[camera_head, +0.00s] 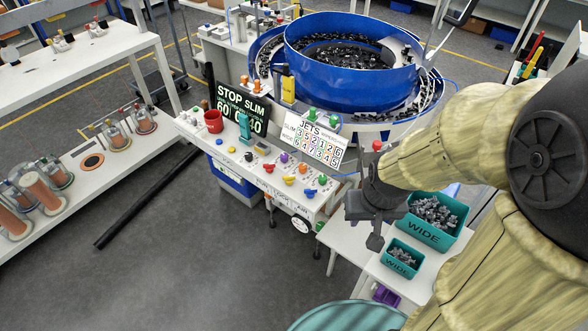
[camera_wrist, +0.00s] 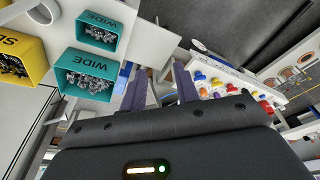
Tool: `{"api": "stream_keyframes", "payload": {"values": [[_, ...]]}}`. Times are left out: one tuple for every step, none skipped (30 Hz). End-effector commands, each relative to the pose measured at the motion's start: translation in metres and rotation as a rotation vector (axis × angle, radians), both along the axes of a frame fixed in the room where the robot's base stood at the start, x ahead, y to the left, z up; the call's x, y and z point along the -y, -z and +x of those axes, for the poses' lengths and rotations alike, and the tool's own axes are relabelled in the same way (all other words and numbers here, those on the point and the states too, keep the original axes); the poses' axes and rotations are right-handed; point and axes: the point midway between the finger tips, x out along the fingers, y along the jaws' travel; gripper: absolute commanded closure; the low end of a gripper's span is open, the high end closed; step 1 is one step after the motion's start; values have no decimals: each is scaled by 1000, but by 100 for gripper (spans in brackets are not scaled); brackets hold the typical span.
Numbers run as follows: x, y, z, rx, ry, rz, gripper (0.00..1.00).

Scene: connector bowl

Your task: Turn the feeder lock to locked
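The control panel (camera_head: 250,165) is a white bench top with coloured knobs along its front. In the wrist view my gripper's fingers (camera_wrist: 160,78) are spread and empty, with the coloured knobs (camera_wrist: 215,85) beyond to the right.
Two teal WIDE bins, a large one (camera_head: 433,220) and a small one (camera_head: 402,258), hold dark connectors. The blue feeder bowl (camera_head: 350,75) stands behind the panel. A red cup (camera_head: 213,121) and the STOP SLIM display (camera_head: 241,108) stand at the panel's left. Floor left of the panel is mostly clear.

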Motion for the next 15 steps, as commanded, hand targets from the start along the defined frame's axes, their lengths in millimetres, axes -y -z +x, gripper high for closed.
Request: {"api": "stream_keyframes", "payload": {"values": [[0, 0, 0, 0, 0, 0, 69], [0, 0, 0, 0, 0, 0, 69], [0, 0, 0, 0, -2, 0, 69], [0, 0, 1, -1, -6, -1, 69], [-1, -1, 2, -4, -14, -3, 69], [-2, -1, 5, -9, -30, -8, 69], [-3, -1, 8, -14, -47, -12, 69], [-4, -1, 11, -22, -72, -18, 69], [-6, -1, 17, -34, -112, -27, 69], [-8, -1, 23, -47, -147, -34, 69], [-11, -1, 29, -58, -188, -42, 69], [-15, 0, 38, -77, -255, -52, 69], [-20, 0, 45, -91, -309, -60, 69], [-24, 1, 53, -106, -367, -66, 69], [-30, 3, 63, -125, -445, -71, 69]]}}
